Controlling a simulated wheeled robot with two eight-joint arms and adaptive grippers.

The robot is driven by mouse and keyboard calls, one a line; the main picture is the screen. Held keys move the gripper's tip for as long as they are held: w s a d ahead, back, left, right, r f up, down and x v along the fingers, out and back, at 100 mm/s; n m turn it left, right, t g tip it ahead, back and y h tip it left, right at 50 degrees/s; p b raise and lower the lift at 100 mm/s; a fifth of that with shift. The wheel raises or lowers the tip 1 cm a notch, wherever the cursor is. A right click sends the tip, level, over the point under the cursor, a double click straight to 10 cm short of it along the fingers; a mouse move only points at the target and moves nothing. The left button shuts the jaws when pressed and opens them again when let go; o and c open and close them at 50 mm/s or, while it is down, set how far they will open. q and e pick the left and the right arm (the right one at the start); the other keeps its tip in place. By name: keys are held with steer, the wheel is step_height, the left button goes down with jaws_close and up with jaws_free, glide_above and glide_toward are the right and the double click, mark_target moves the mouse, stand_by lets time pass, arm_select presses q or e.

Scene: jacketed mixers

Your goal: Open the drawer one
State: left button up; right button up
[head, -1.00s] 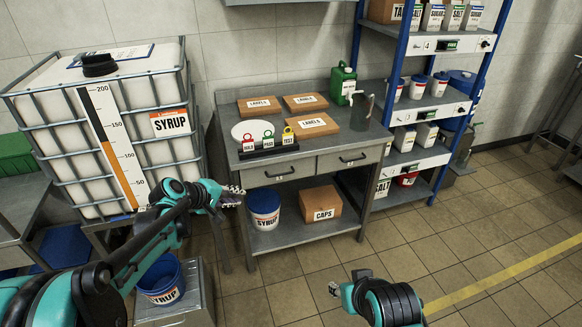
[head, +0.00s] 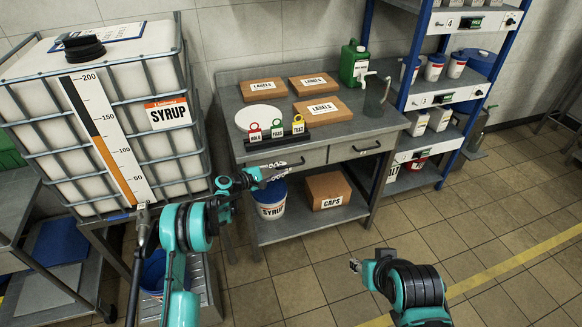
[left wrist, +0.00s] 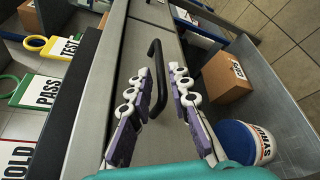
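The grey metal workbench (head: 385,122) has two shut drawers side by side; I see no number on either. The left drawer (head: 313,158) has a black bar handle, which also shows in the left wrist view (left wrist: 154,62). The right drawer (head: 343,152) has a similar handle (head: 367,147). My left gripper (head: 277,172) is in front of the left drawer. In the left wrist view its fingers (left wrist: 160,74) are apart, with the handle in the gap between them; contact cannot be told. My right gripper (head: 355,266) is over the floor, its fingers too small to judge.
On the bench are label boxes (head: 323,109), a sign stand (head: 278,142) and a green canister (head: 355,65). Below are a syrup bucket (head: 270,203) and a caps box (head: 327,190). A syrup tank (head: 167,113) stands left, shelves (head: 440,98) right. Floor in front is clear.

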mark_target(287, 167)
arm_select(q)
steer(key=b+x, duration=0.1)
steer(key=x, duration=0.4)
steer(key=shift+c, duration=0.3)
jaws_close()
